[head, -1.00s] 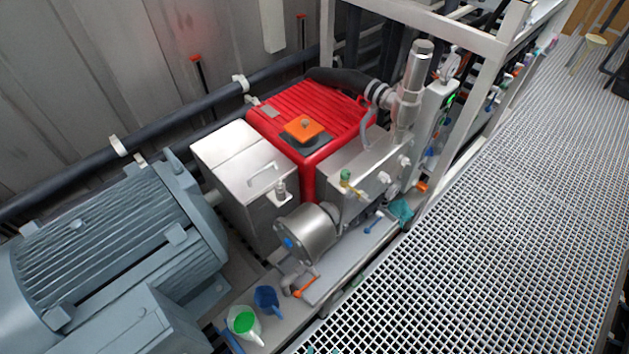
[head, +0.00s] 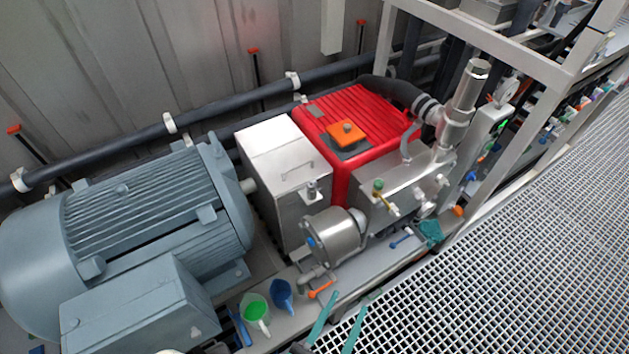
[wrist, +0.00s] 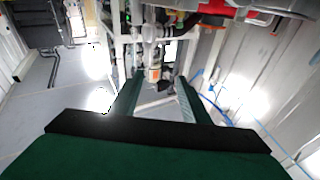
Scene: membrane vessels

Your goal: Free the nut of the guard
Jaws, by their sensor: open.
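The guard (head: 272,160) is a silvery metal box with a handle on its lid, between the grey motor and the red pump in the head view. A small nut-like fitting (head: 312,187) stands on a tab at its front right edge; its thread is too small to make out. My gripper (head: 338,322) shows as two teal fingers at the bottom edge, below and in front of the guard, apart from it. In the wrist view my gripper (wrist: 158,82) is open, with nothing between its fingers. I cannot pick out the nut in the wrist view.
A grey motor (head: 150,210) lies left of the guard, a red pump (head: 345,115) right. A steel cylinder (head: 335,235) is in front. Green (head: 255,308) and blue (head: 281,292) jugs and an orange-handled tool (head: 321,290) lie on the ledge. Grating (head: 510,260) is open floor.

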